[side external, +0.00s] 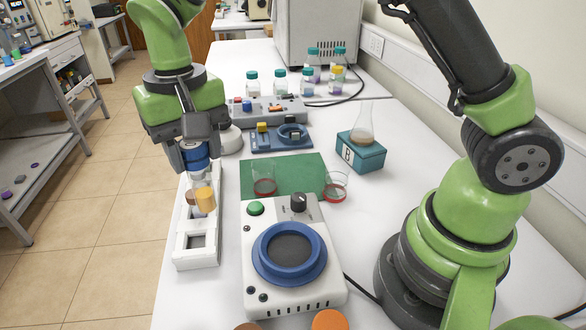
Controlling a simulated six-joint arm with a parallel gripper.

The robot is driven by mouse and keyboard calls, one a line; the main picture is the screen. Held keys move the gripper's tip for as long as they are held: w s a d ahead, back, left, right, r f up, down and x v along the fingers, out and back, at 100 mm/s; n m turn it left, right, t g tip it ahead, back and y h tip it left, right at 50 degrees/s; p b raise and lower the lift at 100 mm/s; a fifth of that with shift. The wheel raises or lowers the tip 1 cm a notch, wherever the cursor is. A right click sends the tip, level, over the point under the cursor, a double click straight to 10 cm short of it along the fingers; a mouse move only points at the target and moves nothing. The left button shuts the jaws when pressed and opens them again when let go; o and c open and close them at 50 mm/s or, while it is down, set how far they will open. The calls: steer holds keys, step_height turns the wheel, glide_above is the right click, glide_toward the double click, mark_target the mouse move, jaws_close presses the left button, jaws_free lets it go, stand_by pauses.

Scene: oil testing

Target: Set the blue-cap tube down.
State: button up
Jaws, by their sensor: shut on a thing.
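My gripper (194,147) is at the left of the bench, pointing down and shut on the blue cap of the blue-cap tube (197,161). The tube is over the white rack (196,260) at the bench's left edge. I cannot tell whether its bottom touches the rack. A brown round thing is partly hidden behind the amber part. The rack's near square slot (197,241) looks empty.
Right of the rack stands a white device with a blue ring (289,252). A green mat (298,170) with two red-marked beakers lies behind it. A flask (364,125) sits on a teal block marked B (361,152). Several capped bottles stand at the back.

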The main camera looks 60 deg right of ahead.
steer(key=w+d+m, duration=0.2)
steer(key=d+m, duration=0.6)
steer(key=d, duration=2)
step_height(320, 180, down, 10)
steer(key=shift+s+d+r, duration=0.25)
steer(key=shift+s, duration=0.05)
steer(key=shift+f, duration=0.15)
steer(key=o, duration=0.9)
